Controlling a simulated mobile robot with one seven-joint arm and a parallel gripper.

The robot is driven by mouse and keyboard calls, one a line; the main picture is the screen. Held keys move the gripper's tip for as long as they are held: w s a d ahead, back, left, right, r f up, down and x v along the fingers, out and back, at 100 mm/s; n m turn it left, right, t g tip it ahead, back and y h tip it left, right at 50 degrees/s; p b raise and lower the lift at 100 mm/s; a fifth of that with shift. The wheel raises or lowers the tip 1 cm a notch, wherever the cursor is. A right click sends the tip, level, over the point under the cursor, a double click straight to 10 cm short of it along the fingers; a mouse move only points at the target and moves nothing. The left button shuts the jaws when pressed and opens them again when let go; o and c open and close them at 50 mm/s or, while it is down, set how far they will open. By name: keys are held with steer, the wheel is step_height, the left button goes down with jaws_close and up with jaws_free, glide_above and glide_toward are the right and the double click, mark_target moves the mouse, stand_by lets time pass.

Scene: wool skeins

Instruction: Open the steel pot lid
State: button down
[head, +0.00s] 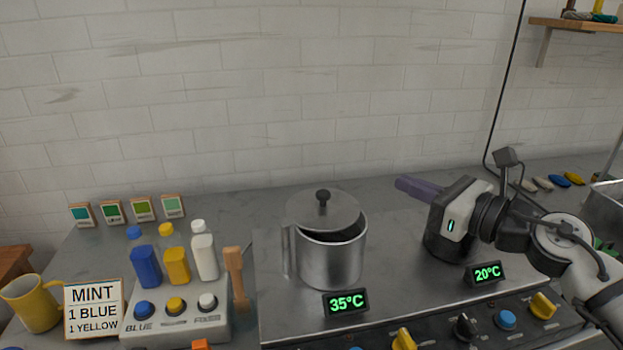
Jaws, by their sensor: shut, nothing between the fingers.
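The steel pot (330,262) stands upright on the metal worktop, left of my gripper, with its handle on the left. Its steel lid (305,212), with a black knob (322,196), sits off the rim toward the back left. A dark gap into the pot shows at the front right. I cannot tell whether the lid rests on the rim or is hinged. My gripper (402,184) is at the right, fingers pointing left and shut with nothing between them. It is apart from the lid and the knob.
A dark pot (438,247) stands under my gripper, partly hidden by it. Displays read 35°C (345,303) and 20°C (487,274), with knobs along the front edge.

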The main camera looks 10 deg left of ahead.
step_height(320, 180, down, 5)
steer(key=s+g, duration=0.1)
steer(key=s, duration=0.1)
steer(key=p, duration=0.5)
glide_toward(329, 196)
steer(key=shift+h, duration=0.3)
steer(key=x, duration=0.6)
steer(key=shift+s+a+r, duration=0.1)
steer(key=shift+r, duration=0.35)
steer(key=shift+w+a+f, duration=0.15)
steer(key=shift+w+a, duration=0.15)
steer(key=shift+f+n+g, duration=0.1)
steer(key=shift+n+g, duration=0.2)
